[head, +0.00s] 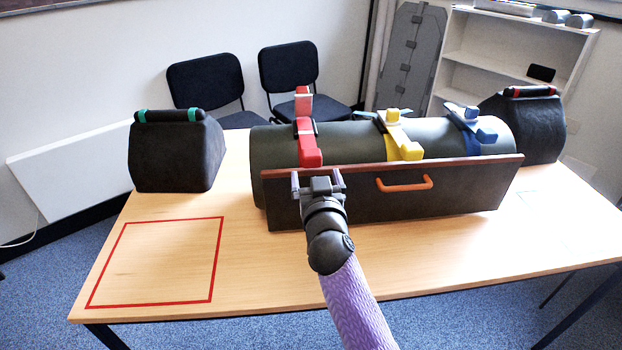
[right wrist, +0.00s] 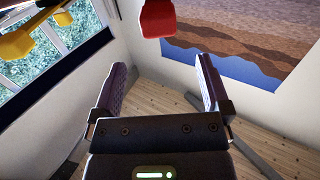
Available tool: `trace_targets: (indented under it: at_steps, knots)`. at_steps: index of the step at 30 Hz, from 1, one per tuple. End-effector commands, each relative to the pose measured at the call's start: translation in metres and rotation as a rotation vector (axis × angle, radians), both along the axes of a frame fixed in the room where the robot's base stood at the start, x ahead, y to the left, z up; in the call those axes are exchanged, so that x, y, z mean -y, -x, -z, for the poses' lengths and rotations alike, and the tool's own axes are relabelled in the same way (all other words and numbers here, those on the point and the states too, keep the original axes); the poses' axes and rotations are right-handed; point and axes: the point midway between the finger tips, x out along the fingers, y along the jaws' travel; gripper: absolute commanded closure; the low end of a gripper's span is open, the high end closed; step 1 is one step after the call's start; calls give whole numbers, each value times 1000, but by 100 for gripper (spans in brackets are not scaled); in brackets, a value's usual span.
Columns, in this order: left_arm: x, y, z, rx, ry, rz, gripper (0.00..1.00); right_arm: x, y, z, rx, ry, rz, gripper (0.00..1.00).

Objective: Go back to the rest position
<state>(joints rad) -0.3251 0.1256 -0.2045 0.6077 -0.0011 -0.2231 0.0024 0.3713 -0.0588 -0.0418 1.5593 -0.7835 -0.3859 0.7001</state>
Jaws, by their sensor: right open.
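My right gripper (head: 318,178) is open in front of the dark panel (head: 340,205), below the red lever (head: 309,150). The red lever is on the dark green cylinder (head: 350,143). In the right wrist view my right gripper (right wrist: 160,72) has both fingers apart with nothing between them. The red lever's end (right wrist: 157,18) shows beyond the fingertips, apart from them. A yellow lever (head: 405,145) and a blue lever (head: 470,130) sit further right on the cylinder. My left gripper is not in view.
The panel has an orange handle (head: 404,184). Dark weights stand at the left (head: 175,155) and right (head: 540,125) of the cylinder. A red square outline (head: 213,262) marks bare wooden table (head: 255,270) at the left. Chairs (head: 205,82) and a white shelf (head: 485,60) stand behind.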

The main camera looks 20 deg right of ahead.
Motion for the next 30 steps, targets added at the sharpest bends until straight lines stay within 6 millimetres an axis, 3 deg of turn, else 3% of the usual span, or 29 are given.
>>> trace_targets:
  at_steps: [11, 14, 18, 21, 25, 30]
  knots:
    - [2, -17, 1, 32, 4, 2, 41, 0, 0, 1, -1, 0, 0, 3]
    - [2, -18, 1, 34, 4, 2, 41, 7, 15, 19, -68, -7, 29, 3]
    - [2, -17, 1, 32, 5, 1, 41, 24, 89, 86, -391, -27, 95, 3]
    - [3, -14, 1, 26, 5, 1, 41, 22, 144, 121, -622, -34, 73, 3]
    - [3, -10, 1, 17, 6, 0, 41, 12, 204, 145, -856, -34, 3, 3]
    - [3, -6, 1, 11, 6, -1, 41, -5, 272, 158, -1100, -27, -124, 3]
